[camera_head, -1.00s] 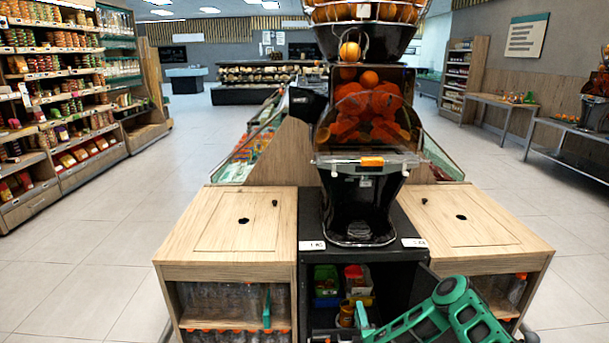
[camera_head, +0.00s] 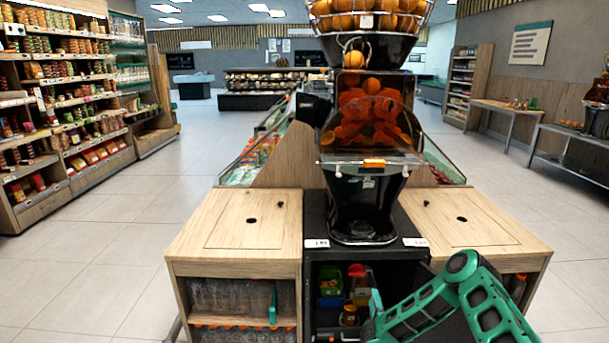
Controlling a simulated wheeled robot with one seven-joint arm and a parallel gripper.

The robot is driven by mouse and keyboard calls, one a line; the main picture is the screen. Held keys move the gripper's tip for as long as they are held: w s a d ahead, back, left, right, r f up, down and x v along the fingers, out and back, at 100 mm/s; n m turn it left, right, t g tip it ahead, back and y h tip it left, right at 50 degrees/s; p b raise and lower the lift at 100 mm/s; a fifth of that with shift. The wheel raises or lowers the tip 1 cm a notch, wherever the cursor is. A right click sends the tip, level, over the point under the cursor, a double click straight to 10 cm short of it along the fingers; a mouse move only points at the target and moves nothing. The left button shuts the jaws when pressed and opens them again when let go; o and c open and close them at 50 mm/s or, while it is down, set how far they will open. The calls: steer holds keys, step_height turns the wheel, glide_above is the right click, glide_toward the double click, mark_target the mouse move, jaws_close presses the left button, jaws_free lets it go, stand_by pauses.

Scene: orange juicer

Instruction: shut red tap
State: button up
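The juicer (camera_head: 362,205) is a tall black machine on a dark stand in the middle of the view. Its tap (camera_head: 374,163) is a small orange-red block on the front, at the clear bar below the window with oranges. I cannot tell from here whether the tap is open or shut. My green arm shows at the bottom right, in front of the stand and well below the tap. Its far end runs to the bottom edge, and my gripper is not visible. Nothing of mine touches the tap.
Wooden cabinets flank the juicer, the left one (camera_head: 242,217) with bottles inside and the right one (camera_head: 468,222). A red-capped container and other small items sit in the stand's open compartment. Stocked shelves (camera_head: 60,110) line the left. The tiled floor around is clear.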

steer(key=w+d+r+m+g+h, duration=0.1)
steer(key=w+d+r+m+g, duration=0.2)
steer(key=r, duration=0.5)
steer(key=w+d+r+m+h, duration=0.1)
steer(key=d+r+m, duration=0.25)
steer(key=r, duration=0.45)
steer(key=s+d+r+m+g, duration=0.35)
steer(key=s+r, duration=0.45)
steer(key=r, duration=0.5)
steer(key=s+a+r+m+g+y, duration=0.15)
steer(key=s+r, duration=0.25)
steer(key=s, duration=0.7)
steer(key=s+a+r+m+g+y, duration=0.1)
steer(key=s+a+r+m+g, duration=0.2)
steer(key=s, duration=0.8)
steer(key=s+a+r+m+g+y, duration=0.15)
steer(key=s+r, duration=0.35)
steer(key=s, duration=0.6)
steer(key=s+d+f+m+g, duration=0.1)
steer(key=s+d+m+g, duration=0.1)
steer(key=s+d, duration=0.3)
steer(key=s+d+f+m+g, duration=0.1)
steer(key=s+d+m, duration=0.3)
steer(key=s, duration=0.7)
steer(key=shift+s+d+g+h, duration=0.3)
steer(key=shift+d+g, duration=0.55)
steer(key=shift+d, duration=0.35)
